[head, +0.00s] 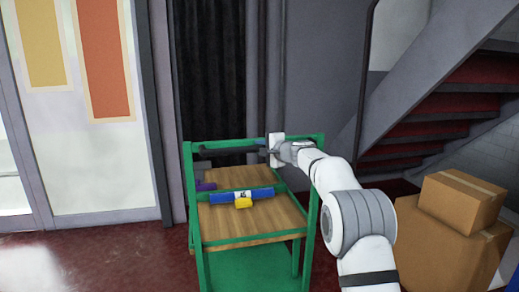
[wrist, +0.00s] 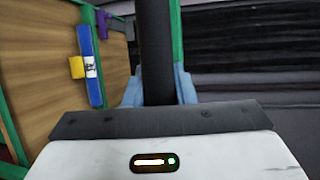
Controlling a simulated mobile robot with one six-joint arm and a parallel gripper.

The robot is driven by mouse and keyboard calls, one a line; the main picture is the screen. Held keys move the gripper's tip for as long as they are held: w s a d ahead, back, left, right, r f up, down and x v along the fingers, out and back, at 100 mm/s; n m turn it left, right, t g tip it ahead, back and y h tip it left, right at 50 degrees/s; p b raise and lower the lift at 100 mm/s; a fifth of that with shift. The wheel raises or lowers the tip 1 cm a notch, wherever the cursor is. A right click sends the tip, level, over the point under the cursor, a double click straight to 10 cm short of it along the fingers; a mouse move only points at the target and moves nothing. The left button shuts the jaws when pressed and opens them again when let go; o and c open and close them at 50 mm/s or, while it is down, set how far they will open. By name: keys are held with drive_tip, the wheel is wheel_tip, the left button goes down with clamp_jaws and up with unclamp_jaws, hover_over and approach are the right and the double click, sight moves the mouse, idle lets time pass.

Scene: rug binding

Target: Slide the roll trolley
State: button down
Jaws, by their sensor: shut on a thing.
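The roll trolley (head: 250,253) stands in the middle of the head view. It has a green frame and wooden shelf boards. A dark handle bar (head: 225,150) runs along its far top edge; in the wrist view the bar (wrist: 156,45) runs between my fingers. My gripper (head: 270,150) is at the far right top of the trolley, shut on this bar. The blue-grey fingertips (wrist: 159,88) sit one on each side of the bar. My gripper body hides part of the bar in the head view.
A blue roll (head: 225,196) with a white label, a yellow piece (head: 243,203) and a purple piece (head: 205,186) lie on the trolley. Cardboard boxes (head: 450,240) stand at right, below stairs (head: 440,125). A glazed door (head: 75,130) is at left. Red floor (head: 100,262) at left is clear.

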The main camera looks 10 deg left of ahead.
drive_tip(key=shift+d, duration=0.15)
drive_tip(key=c, duration=1.2)
unclamp_jaws()
drive_tip(key=b+v, duration=0.1)
drive_tip(key=v, duration=0.6)
drive_tip(key=shift+s+d, duration=0.2)
drive_tip(key=shift+s, duration=0.1)
drive_tip(key=shift+r, duration=0.15)
